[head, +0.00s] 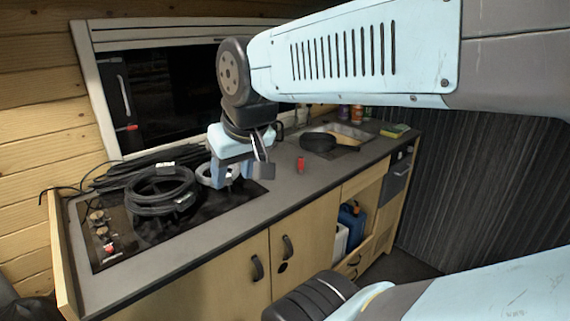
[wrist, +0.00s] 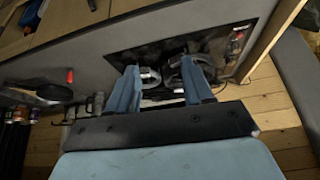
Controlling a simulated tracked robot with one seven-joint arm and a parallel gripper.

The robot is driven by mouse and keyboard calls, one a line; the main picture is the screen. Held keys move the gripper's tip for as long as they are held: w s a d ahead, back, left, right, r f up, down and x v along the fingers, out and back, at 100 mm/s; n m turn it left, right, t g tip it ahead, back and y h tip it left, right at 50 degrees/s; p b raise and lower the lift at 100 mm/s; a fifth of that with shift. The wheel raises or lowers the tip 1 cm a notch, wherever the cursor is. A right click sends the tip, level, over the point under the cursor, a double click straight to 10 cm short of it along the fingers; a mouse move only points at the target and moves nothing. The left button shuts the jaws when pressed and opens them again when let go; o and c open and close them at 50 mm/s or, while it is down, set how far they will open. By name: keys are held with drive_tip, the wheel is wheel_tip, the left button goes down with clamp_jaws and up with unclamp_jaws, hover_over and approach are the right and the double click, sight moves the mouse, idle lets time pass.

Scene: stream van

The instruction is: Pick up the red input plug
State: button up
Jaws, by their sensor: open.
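A small red upright piece, which looks like the red input plug (head: 300,164), stands on the grey counter to the right of my gripper in the head view. It also shows in the wrist view (wrist: 70,76), left of the fingers. My gripper (head: 232,178) is open above the right part of the dark hob, clear of the red piece. In the wrist view the two blue fingers (wrist: 160,78) stand apart, with part of a coiled cable visible between and beyond them. The red piece is too small for its details to be made out.
Black coiled cable (head: 160,190) lies on the hob (head: 150,228), left of my gripper. A dark pan (head: 317,142) stands near the sink behind the red piece. A green-yellow sponge (head: 394,131) lies at the far right. Bare counter surrounds the red piece.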

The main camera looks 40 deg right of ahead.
drive_tip(key=w+a+f+m+g+y, duration=0.2)
drive_tip(key=w+f+m+g+y, duration=0.1)
drive_tip(key=w+f+m+y, duration=0.4)
drive_tip(key=w+d+f+m+t+y, duration=0.35)
drive_tip(key=w+d+m, duration=0.3)
drive_tip(key=m, duration=0.35)
drive_tip(key=m+t+h, duration=1.2)
drive_tip(key=m+h, duration=0.1)
drive_tip(key=m, duration=0.7)
approach(303, 161)
drive_tip(key=w, duration=0.3)
drive_tip(key=w+d, duration=0.1)
drive_tip(key=w, duration=0.7)
drive_tip(key=shift+d+r, duration=0.2)
drive_tip(key=shift+d, duration=0.05)
clamp_jaws()
